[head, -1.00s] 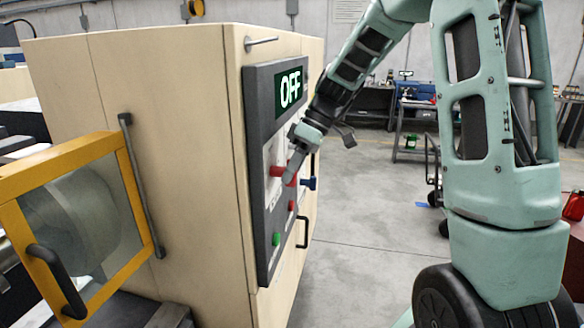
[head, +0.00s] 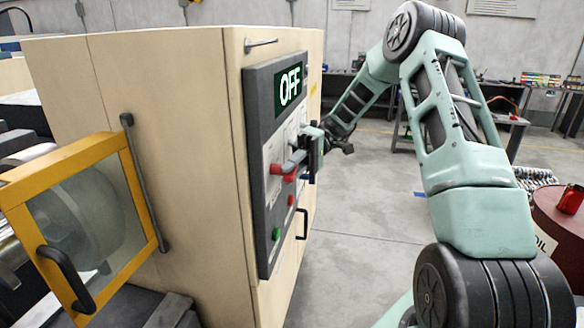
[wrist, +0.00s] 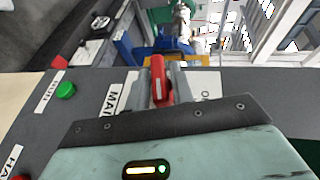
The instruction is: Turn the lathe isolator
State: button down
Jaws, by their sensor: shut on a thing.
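The lathe cabinet's dark control panel (head: 262,240) carries a red handle (head: 276,169), which I take as the isolator. The display (head: 289,86) above it reads OFF. My gripper (head: 295,163) is at the panel, shut on the red handle. In the wrist view, the red handle (wrist: 158,78) stands between the two grey fingers of my gripper (wrist: 158,88). A label starting "MAI" (wrist: 110,96) is beside it, partly covered by a finger. The handle's base is partly hidden.
A green button (head: 276,234) and a red button (head: 291,200) sit below the handle. In the wrist view, a blue part (wrist: 178,46) lies beyond it. A yellow-framed door (head: 140,190) is at left. A red barrel (head: 560,215) stands right. The middle floor is clear.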

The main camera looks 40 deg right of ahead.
jog(key=shift+m+g+y, duration=0.3)
jog(key=shift+m+y, duration=0.1)
jog(key=shift+y, duration=0.8)
jog(key=c, duration=1.4)
grip_release()
